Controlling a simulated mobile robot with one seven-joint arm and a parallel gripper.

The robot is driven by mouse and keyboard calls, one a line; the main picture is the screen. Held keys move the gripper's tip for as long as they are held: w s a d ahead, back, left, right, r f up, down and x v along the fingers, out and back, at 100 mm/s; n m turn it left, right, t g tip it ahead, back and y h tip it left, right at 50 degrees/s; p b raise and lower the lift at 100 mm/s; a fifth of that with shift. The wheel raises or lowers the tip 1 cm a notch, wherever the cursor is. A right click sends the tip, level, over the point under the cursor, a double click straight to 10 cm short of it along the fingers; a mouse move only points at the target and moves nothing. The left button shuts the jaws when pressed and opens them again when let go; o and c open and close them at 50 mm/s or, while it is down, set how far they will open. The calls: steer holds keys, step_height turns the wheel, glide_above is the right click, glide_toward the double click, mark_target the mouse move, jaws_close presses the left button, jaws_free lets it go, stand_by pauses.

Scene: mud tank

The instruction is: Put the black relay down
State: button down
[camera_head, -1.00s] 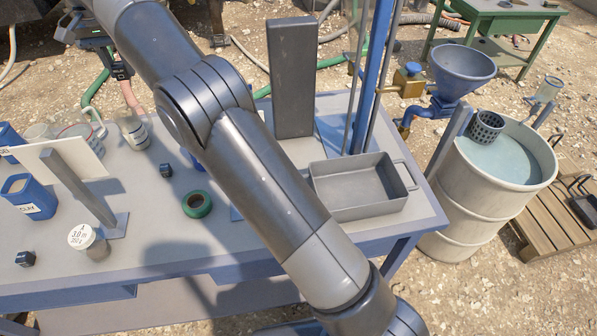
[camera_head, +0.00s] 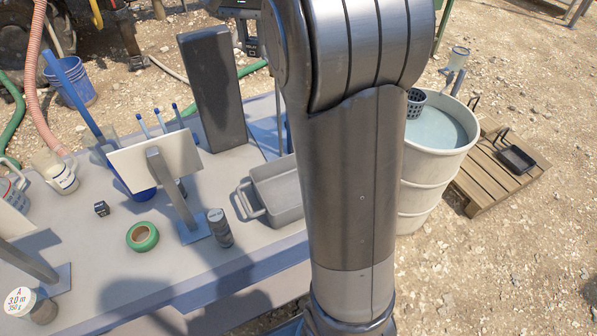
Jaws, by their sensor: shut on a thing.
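My gripper (camera_head: 243,36) is at the top of the picture, left of my large arm link and partly cut off by the top edge. It is shut on a small black block (camera_head: 252,47), which looks like the black relay. The relay is held up beyond the tall dark slab, apart from the table (camera_head: 100,250) in the picture. A similar small black block (camera_head: 101,208) stands on the table at left. My arm hides the table's right end.
The table holds a green tape roll (camera_head: 142,236), a white plate on a stand (camera_head: 155,160), a dark cylinder (camera_head: 219,228), a grey tray (camera_head: 277,190) and a tall dark slab (camera_head: 213,88). A drum (camera_head: 425,185) and pallet (camera_head: 475,185) stand right. Bare tabletop shows at front left.

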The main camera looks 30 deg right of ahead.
steer(key=s+d+f+m, duration=0.25)
steer(key=s+d, duration=0.45)
steer(key=s, duration=0.4)
steer(key=s+d+f+m, duration=0.25)
steer(key=s+d, duration=0.45)
steer(key=s, duration=0.5)
step_height(320, 180, down, 21)
steer(key=w+a+f, duration=0.2)
steer(key=w, duration=0.1)
steer(key=w+a+f, duration=0.5)
steer(key=w, duration=0.1)
steer(key=shift+w+a+f, duration=0.25)
steer(key=shift+a+f, duration=0.05)
steer(key=shift+f, duration=1.95)
steer(key=shift+f, duration=0.15)
steer(key=c, duration=1.2)
jaws_free()
steer(key=shift+o, duration=0.2)
